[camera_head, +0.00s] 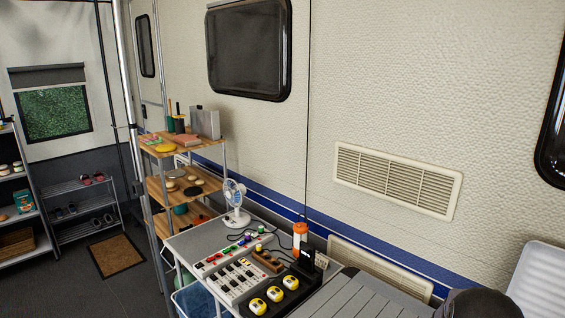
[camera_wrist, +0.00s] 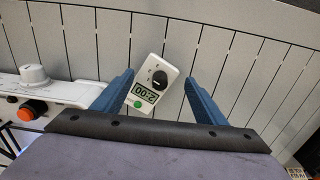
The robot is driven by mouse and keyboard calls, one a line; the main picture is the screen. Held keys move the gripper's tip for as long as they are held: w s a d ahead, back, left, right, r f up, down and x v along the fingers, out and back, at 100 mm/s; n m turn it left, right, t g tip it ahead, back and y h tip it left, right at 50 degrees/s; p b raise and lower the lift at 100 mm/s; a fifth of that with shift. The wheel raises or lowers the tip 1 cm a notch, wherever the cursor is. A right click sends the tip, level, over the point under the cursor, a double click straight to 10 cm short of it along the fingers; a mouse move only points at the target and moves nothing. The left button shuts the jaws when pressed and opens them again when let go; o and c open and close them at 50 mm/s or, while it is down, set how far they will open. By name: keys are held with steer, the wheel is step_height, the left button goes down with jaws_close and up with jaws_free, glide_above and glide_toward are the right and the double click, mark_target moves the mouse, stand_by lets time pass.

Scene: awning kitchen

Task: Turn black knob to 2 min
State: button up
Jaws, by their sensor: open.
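In the wrist view a small white timer (camera_wrist: 154,85) lies on a grey slatted surface. It has a black knob (camera_wrist: 160,77), a display (camera_wrist: 146,93) and a green button (camera_wrist: 137,104). The display digits look inverted and seem to read 2:00; small marks sit near the knob. My gripper (camera_wrist: 159,76) is open, with one blue finger to the left of the timer and one to the right. No grip on the knob shows. The knob's pointer is too small to read. I cannot make out the timer or my gripper in the head view.
A white unit with a white knob (camera_wrist: 35,76) and an orange button (camera_wrist: 27,111) stands at left in the wrist view. In the head view, a table holds a fan (camera_head: 236,205), switch panels (camera_head: 235,280), yellow-faced dials (camera_head: 275,294) and an orange-topped item (camera_head: 300,240).

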steer(key=shift+r, duration=0.1)
steer(key=shift+r+p, duration=2.75)
steer(key=shift+r, duration=0.7)
